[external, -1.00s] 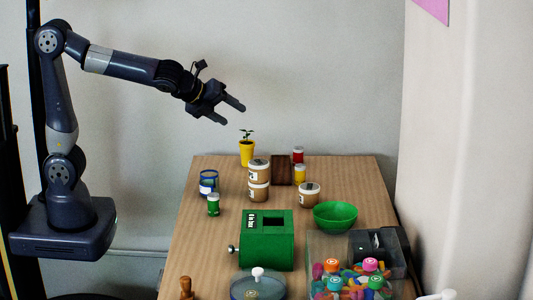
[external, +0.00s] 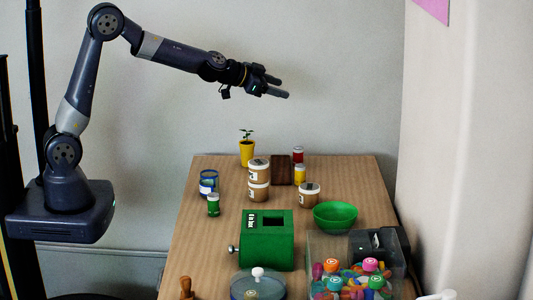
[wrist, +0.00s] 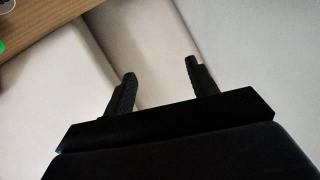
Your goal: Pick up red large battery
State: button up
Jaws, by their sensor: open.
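A small red cylinder with a pale top, likely the red battery (external: 298,155), stands at the back of the wooden table, behind a yellow one (external: 300,174). Its lower part is hidden. My gripper (external: 284,87) is in the air, well above the back of the table, and points to the right. In the wrist view my gripper (wrist: 157,75) shows two fingers spread apart with nothing between them. The wrist view shows mostly pale wall; the red battery is not in it.
The table (external: 215,240) also carries a potted plant (external: 247,152), stacked tubs (external: 259,180), a dark brown block (external: 281,170), a green bowl (external: 335,216), a green box (external: 267,248) and a clear bin (external: 325,248) of colourful pieces. A green cylinder (external: 213,208) stands at left.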

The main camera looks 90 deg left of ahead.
aim_at(297, 147)
jog(key=a+f+n+g+y, duration=0.1)
jog(key=a+n+y, duration=0.1)
jog(key=a+n, duration=0.4)
jog(key=shift+m, duration=0.4)
jog(key=f, duration=1.2)
jog(key=f+p, duration=0.1)
jog(key=f, duration=0.5)
jog(key=shift+s+a+f, duration=0.1)
jog(key=shift+s+a, duration=0.2)
jog(key=shift+s, duration=0.05)
jog(key=shift+p+x, duration=0.8)
jog(key=shift+x, duration=4.5)
jog(key=shift+s+a+f, duration=0.1)
jog(key=shift+s+a, duration=0.05)
jog(key=shift+a, duration=0.05)
jog(key=shift+c, duration=0.3)
jog(key=c, duration=1.1)
